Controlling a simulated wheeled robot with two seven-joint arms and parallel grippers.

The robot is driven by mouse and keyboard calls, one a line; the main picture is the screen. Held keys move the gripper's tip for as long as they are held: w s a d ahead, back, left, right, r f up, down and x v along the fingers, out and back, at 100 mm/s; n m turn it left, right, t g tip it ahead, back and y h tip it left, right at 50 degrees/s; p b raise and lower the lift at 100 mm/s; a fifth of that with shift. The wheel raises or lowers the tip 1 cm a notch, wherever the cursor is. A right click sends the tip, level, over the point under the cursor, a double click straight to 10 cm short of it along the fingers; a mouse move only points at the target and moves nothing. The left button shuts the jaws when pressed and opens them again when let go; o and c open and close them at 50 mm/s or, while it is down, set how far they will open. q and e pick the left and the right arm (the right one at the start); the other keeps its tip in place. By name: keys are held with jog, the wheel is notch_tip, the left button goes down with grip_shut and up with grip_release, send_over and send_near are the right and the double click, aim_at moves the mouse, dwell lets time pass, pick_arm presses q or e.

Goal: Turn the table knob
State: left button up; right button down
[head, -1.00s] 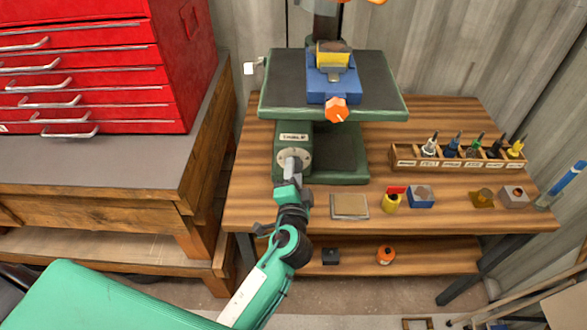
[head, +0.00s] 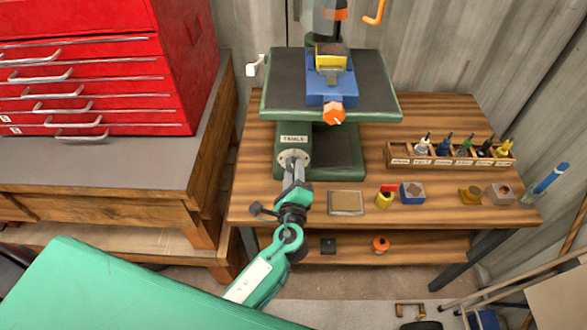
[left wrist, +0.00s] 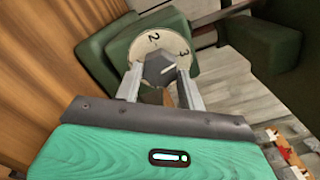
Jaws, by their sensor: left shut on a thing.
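The table knob (left wrist: 159,70) is a grey faceted knob on a round pale dial with the numbers 2 and 3, on the front of a green machine base. In the head view the dial (head: 294,158) sits below a label on the base. My left gripper (left wrist: 160,84) has its two fingers on either side of the knob and is shut on it. In the head view the left gripper (head: 295,178) reaches up to the dial from below and hides most of the knob. My right gripper is not in view.
The green machine table (head: 385,85) above carries a blue vise (head: 330,90) with an orange handle. A wooden rack (head: 450,157) of several tools and small blocks stand on the bench at right. A red drawer cabinet (head: 100,75) stands at left.

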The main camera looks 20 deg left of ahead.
pick_arm(q)
jog(key=shift+m+p, duration=0.75)
jog(key=shift+m, duration=0.55)
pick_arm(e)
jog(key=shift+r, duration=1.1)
pick_arm(q)
jog(key=shift+f, duration=0.1)
jog(key=o, duration=1)
jog(key=shift+c, duration=0.2)
jog(key=b+v, duration=0.3)
jog(key=v, duration=1)
jog(key=shift+s, duration=0.4)
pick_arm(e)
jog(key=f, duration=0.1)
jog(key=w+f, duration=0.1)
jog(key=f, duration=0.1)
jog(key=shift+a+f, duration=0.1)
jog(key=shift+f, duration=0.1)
